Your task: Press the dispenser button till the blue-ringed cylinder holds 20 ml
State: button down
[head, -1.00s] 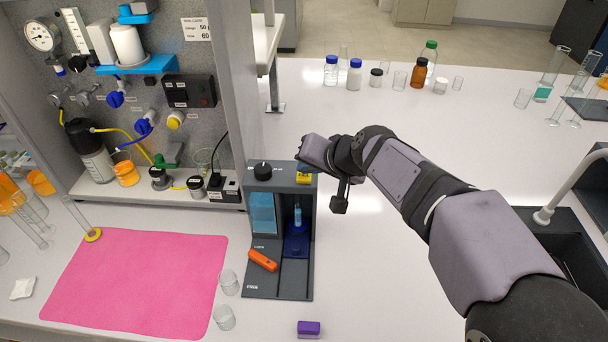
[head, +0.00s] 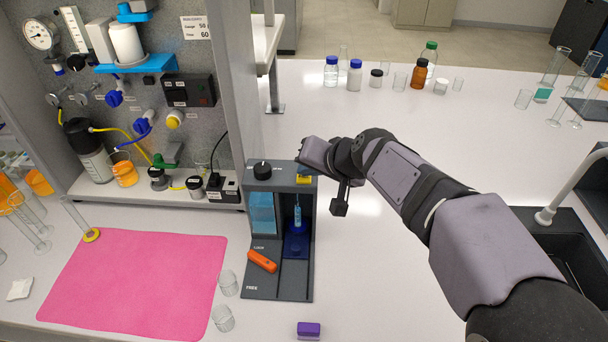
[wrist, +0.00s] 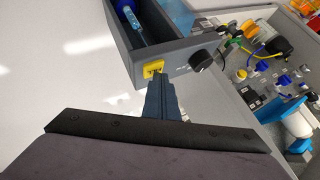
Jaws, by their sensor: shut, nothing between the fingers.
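The grey dispenser (head: 282,280) stands on the bench with a black knob and a yellow button (head: 304,179) on its top. The blue-ringed cylinder (head: 297,220) stands upright in the open bay, on a dark blue base, with blue liquid in it; its scale is too small to read. My gripper (head: 303,171) is shut and empty, its tips at the yellow button. The wrist view shows the shut fingers (wrist: 158,82) reaching to the edge of the button (wrist: 153,67); I cannot tell whether it is pressed down. The cylinder also shows there partly (wrist: 131,20).
An orange lever (head: 262,261) lies on the dispenser's front by the LOCK and FREE labels. A panel (head: 228,100) rises behind left. Glass beakers (head: 228,283), a pink mat (head: 135,280) and a purple block (head: 309,330) are nearby. Bench right of the dispenser is clear below my arm.

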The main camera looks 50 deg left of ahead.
aim_at(307, 180)
dwell(0.4)
jog(key=shift+r+p, duration=0.8)
jog(key=shift+r, duration=0.15)
notch_tip(307, 180, up, 5)
jog(key=p, duration=0.4)
dwell(0.8)
